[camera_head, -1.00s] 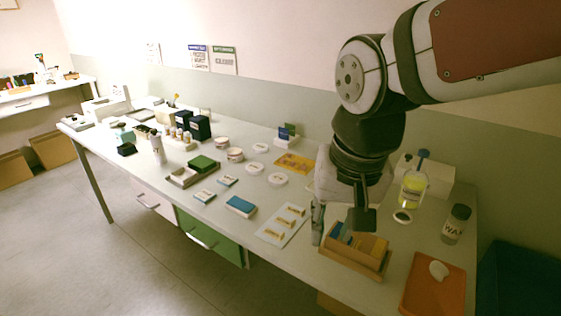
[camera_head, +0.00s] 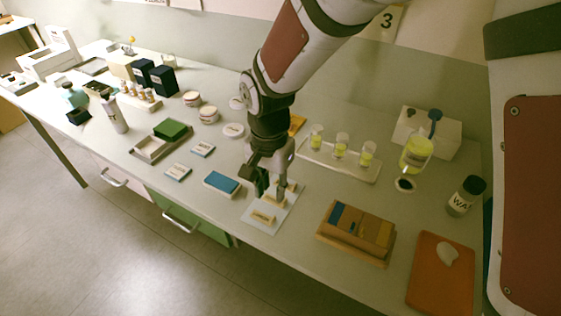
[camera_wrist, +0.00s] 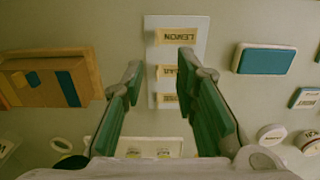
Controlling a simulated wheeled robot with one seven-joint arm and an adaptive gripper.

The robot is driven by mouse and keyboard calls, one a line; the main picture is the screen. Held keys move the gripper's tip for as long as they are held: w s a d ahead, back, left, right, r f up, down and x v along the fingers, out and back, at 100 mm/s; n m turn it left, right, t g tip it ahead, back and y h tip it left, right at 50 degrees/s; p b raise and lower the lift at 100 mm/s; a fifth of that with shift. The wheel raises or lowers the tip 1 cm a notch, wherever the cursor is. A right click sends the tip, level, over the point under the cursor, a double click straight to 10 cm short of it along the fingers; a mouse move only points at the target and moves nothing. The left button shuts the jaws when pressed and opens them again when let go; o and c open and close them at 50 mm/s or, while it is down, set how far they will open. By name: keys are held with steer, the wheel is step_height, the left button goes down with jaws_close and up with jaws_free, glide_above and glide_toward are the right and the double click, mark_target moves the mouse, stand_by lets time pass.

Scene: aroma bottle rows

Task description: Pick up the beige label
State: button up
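Three beige labels lie in a row on a white card (camera_wrist: 200,25) on the table. In the wrist view, one label (camera_wrist: 176,36) reads LEMON upside down; a second label (camera_wrist: 166,71) and a third label (camera_wrist: 168,101) sit below it, their words hard to read. In the head view, the nearest label (camera_head: 263,218) is clear, and my gripper partly covers the other two. My gripper (camera_wrist: 160,66) is open and empty, pointing down over the card. In the wrist view its green-padded fingers stand on either side of the row. I cannot tell how high the fingertips are above it.
A wooden box (camera_head: 343,247) with coloured cards stands right of the card, and a blue-topped box (camera_head: 221,184) left of it. A rack (camera_head: 320,158) of yellow vials is behind. An orange board (camera_head: 428,287) and a dark-capped bottle (camera_head: 466,195) are at the right.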

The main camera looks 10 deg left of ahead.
glide_above(275, 215)
steer(key=f, duration=0.4)
steer(key=shift+s+a+f, duration=0.1)
steer(key=shift+a+f, duration=0.25)
steer(key=shift+d+f+p, duration=0.15)
steer(key=shift+f, duration=1.2)
steer(key=shift+d+f+p, duration=0.15)
steer(key=shift+f, duration=1.15)
jaws_close()
